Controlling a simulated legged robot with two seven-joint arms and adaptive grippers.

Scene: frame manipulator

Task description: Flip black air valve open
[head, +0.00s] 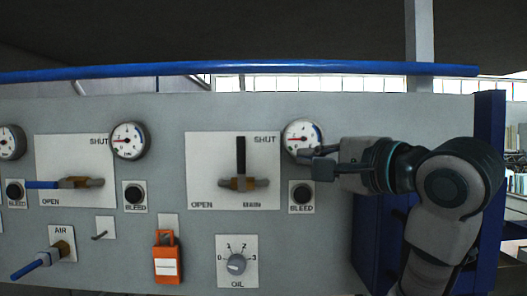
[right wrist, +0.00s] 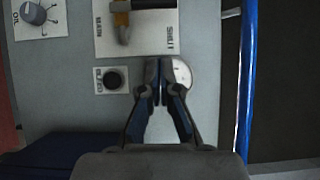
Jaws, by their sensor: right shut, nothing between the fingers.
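The black valve handle (head: 241,158) stands upright on a white plate (head: 205,150) marked SHUT, OPEN and MAIN. It points up toward SHUT, above its brass body (head: 232,184). In the right wrist view, part of the black handle (right wrist: 152,4) and the brass body (right wrist: 121,20) show at the top edge. My right gripper (head: 311,160) is to the right of the handle, in front of the gauge and above the BLEED button, apart from the valve. Its fingers (right wrist: 159,68) are shut and empty. My left gripper is not in view.
A gauge (head: 302,132) and a BLEED button (head: 301,194) are beside the plate. A blue-handled valve (head: 75,183) is to the left. Below are an orange lockout (head: 167,260), an OIL knob (head: 236,263) and a blue AIR lever (head: 40,262). A blue rail (head: 230,68) runs above the panel.

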